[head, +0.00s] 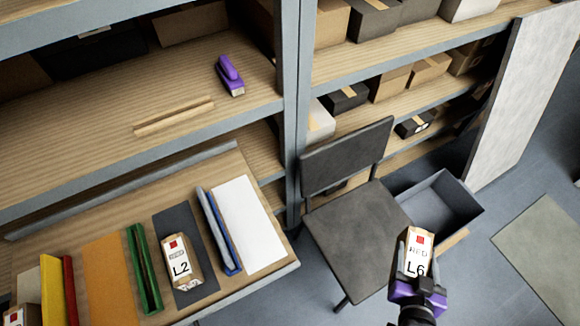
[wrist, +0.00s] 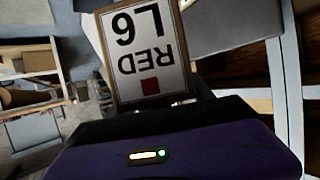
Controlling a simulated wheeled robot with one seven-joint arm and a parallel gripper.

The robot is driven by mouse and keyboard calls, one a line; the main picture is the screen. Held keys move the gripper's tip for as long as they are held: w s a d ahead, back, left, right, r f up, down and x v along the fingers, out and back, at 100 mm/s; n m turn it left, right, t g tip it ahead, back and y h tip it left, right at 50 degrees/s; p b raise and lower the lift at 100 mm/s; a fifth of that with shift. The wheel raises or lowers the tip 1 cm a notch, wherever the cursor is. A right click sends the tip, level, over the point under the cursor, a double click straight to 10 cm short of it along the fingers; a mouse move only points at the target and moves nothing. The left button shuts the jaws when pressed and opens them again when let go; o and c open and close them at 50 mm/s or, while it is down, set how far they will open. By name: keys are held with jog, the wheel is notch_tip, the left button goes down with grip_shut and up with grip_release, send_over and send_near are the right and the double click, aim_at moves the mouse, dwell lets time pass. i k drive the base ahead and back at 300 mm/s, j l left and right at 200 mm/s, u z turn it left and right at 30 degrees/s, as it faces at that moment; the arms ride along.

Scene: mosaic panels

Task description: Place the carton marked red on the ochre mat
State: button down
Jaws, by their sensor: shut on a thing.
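My gripper (head: 417,284) is shut on a carton (head: 419,252) with a white label, a red square and the words RED L6. The carton is held in the air at the lower right, in front of the chair and grey bin. In the wrist view its label (wrist: 145,50) appears upside down above the purple gripper body. The ochre mat (head: 108,275) lies bare on the bench at the left, well away from my gripper. A carton marked L2 (head: 179,262), also with a red square, stands on a dark grey mat (head: 173,221); its small word is unclear.
A green divider (head: 143,270) flanks the ochre mat; red (head: 70,290) and yellow (head: 52,292) pieces stand left. A blue piece (head: 220,230) and white mat (head: 249,222) lie right. A dark chair (head: 355,225) stands between bench and gripper. A grey bin (head: 472,212) is behind.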

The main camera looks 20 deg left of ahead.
aim_at(103, 259)
jog(key=j+u, duration=0.3)
jog(key=u, duration=0.15)
jog(key=k+j+u, duration=0.15)
jog(key=u, duration=0.25)
jog(key=j+u, duration=0.25)
jog(key=u, duration=0.15)
jog(key=k+j+u, duration=0.1)
jog(key=j+u, duration=0.3)
jog(key=l, duration=0.1)
